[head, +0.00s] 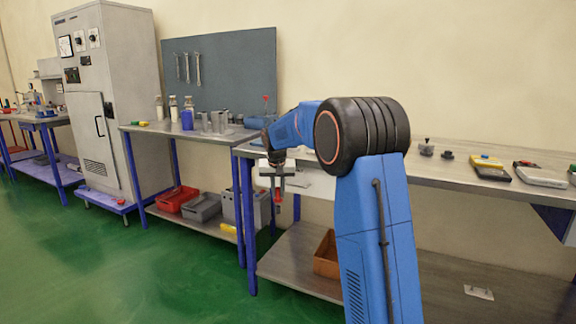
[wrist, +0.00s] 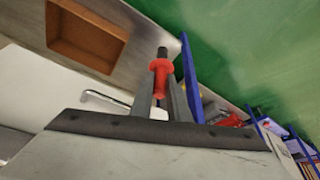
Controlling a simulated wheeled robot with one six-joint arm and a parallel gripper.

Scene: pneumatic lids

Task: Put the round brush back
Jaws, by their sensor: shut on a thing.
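My gripper (head: 279,176) hangs beside the front edge of the workbench, pointing down. In the wrist view my gripper (wrist: 154,102) has its two grey fingers shut on a slim thing with a red body and a dark end, which I take to be the round brush (wrist: 160,68). The brush also shows small and red below my gripper in the head view (head: 278,196). It is held clear of the bench and shelf. The part of it between the fingers is partly hidden.
The right workbench (head: 455,172) carries small dark parts (head: 426,148) and a yellow-and-black device (head: 488,167). An orange-brown bin (head: 327,256) stands on its lower shelf. The left bench holds bottles (head: 187,117), with a red crate (head: 177,199) below. Green floor (head: 150,280) is clear in front.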

